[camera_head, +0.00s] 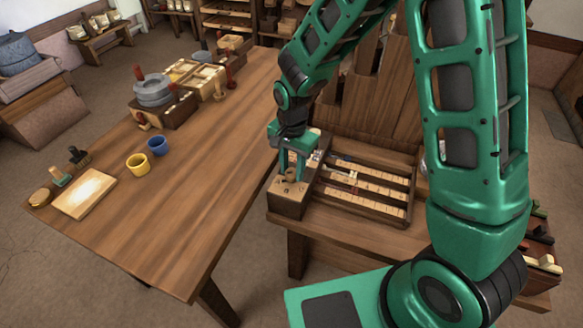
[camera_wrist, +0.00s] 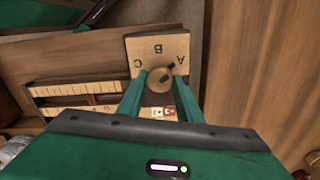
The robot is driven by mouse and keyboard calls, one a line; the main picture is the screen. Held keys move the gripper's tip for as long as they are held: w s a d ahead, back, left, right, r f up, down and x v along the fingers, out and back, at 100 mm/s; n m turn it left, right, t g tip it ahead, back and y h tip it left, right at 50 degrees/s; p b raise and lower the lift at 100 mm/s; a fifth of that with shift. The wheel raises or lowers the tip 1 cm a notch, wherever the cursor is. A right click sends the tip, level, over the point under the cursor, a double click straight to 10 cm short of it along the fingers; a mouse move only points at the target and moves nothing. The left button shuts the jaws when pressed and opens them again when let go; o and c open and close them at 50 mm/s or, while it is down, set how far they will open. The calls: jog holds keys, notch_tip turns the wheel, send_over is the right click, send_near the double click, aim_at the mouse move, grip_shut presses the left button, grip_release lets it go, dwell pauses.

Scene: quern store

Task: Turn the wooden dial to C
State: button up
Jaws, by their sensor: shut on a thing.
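The wooden dial (camera_wrist: 160,80) is a round knob on a pale plate (camera_wrist: 150,48) marked A, B and C. In the wrist view C is at the left, B in the middle and A at the right. A dark mark on the dial sits on the side toward A. My gripper (camera_wrist: 158,83) is shut on the dial, one finger on each side. In the head view my gripper (camera_head: 292,170) reaches down onto the dial (camera_head: 291,178) on top of a wooden box (camera_head: 288,205). My fingers partly hide the dial there.
A rack with pale lettered strips (camera_head: 365,190) stands right beside the box. Upright wooden boards (camera_head: 370,105) rise behind it. The long table (camera_head: 190,190) to the left holds a yellow cup (camera_head: 137,164), a blue cup (camera_head: 157,146) and a board (camera_head: 85,194); its middle is clear.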

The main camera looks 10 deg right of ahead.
jog(key=n, duration=0.6)
jog(key=shift+w, duration=0.1)
jog(key=n, duration=0.5)
jog(key=shift+n, duration=0.3)
jog(key=n, duration=1.1)
jog(key=shift+w+n, duration=0.1)
jog(key=shift+n, duration=0.3)
jog(key=o, duration=1)
jog(key=shift+o, duration=0.2)
